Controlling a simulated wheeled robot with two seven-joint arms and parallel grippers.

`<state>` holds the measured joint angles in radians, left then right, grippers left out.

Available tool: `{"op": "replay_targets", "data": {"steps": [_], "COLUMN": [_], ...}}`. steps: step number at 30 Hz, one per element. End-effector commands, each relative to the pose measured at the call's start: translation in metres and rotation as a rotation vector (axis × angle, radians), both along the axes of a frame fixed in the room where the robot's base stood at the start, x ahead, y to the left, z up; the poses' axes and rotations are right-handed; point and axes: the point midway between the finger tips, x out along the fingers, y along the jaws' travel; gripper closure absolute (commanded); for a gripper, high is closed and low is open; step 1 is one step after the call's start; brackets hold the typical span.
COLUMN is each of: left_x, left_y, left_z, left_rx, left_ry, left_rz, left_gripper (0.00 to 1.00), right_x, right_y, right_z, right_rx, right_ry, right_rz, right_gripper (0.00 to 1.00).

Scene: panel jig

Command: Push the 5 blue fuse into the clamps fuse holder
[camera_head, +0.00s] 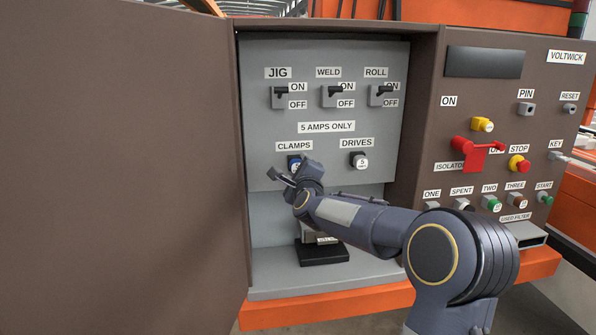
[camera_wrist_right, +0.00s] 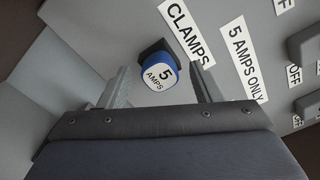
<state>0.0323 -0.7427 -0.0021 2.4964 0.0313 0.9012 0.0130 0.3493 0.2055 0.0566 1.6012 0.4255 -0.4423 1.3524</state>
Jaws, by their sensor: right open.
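The blue fuse (camera_wrist_right: 159,75), with a white face marked 5 AMPS, sits at the dark clamps fuse holder (camera_wrist_right: 150,49) under the CLAMPS label; I cannot tell how deep it sits. In the head view the blue fuse (camera_head: 295,164) shows just above my right gripper (camera_head: 283,178). In the right wrist view my right gripper (camera_wrist_right: 158,90) is open, with one finger on each side of the fuse and a gap to it. My left gripper is not in view.
The drives fuse holder (camera_head: 359,160) with a white-faced fuse is to the right. The JIG, WELD and ROLL switches (camera_head: 331,96) are above. A black-based stand (camera_head: 322,251) is on the cabinet floor. The open door (camera_head: 120,170) fills the left.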

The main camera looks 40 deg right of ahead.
Motion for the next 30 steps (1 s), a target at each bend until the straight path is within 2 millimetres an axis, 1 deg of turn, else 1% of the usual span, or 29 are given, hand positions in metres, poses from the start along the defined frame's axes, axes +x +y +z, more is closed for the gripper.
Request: {"op": "replay_targets", "data": {"steps": [5, 8, 15, 19, 23, 30], "left_x": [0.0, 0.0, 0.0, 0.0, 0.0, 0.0], "left_y": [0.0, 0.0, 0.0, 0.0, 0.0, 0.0], "left_z": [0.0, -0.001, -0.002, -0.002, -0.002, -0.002], "left_rx": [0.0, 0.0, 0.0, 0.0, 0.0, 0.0], "left_ry": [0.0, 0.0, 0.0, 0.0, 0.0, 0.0], "left_rz": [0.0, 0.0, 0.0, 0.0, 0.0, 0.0], "left_gripper": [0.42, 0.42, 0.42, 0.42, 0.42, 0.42], "right_x": [-0.004, -0.015, -0.051, -0.064, -0.068, -0.069], "right_y": [0.002, 0.008, 0.028, 0.035, 0.038, 0.038], "right_z": [0.0, 0.0, 0.001, 0.0, -0.001, 0.0], "right_rx": [0.0, 0.0, 0.0, 0.0, 0.0, 0.0], "right_ry": [0.0, 0.0, -0.001, -0.001, 0.0, 0.0], "right_rz": [0.0, 0.001, 0.002, 0.0, 0.0, 0.0], "right_gripper": [0.42, 0.42, 0.42, 0.42, 0.42, 0.42]}}
